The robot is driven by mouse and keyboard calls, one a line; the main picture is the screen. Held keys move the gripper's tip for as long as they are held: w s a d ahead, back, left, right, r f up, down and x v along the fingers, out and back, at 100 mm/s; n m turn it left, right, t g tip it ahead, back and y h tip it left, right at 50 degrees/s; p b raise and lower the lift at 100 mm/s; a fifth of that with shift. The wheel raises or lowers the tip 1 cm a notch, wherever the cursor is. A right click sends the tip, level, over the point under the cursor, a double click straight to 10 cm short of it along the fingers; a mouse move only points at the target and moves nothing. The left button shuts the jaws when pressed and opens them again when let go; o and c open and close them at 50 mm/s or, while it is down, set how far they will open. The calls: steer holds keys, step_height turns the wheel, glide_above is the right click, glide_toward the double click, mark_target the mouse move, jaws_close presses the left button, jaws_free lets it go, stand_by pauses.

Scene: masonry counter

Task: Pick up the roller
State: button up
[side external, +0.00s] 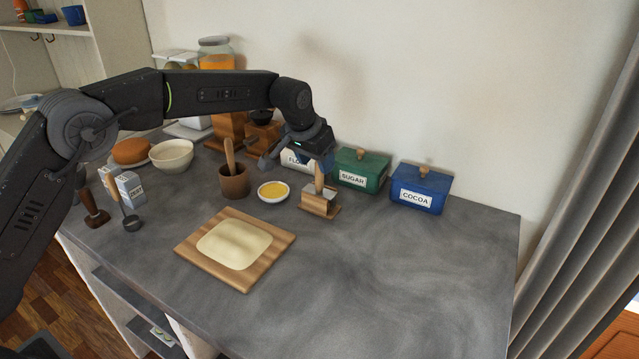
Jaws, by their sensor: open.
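The roller (319,178) appears to be the tool with an upright wooden handle, resting in a small wooden stand (320,209) on the grey counter. Its lower part is largely hidden by the stand. My gripper (316,164) is open and points down at the top of the handle. The fingers are small and dark here, and I cannot tell whether they touch the handle or are around it.
A bowl of yellow liquid (273,191) and a wooden pot with a pestle (234,181) stand left of the stand. A board (191,246) with dough lies in front. The right counter is clear.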

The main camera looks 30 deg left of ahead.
mark_target(319, 184)
steer(key=x, duration=0.5)
steer(key=shift+w+a+r, duration=0.1)
steer(key=shift+w+r, duration=0.05)
steer(key=shift+w, duration=0.05)
steer(key=shift+c, duration=0.4)
jaws_close()
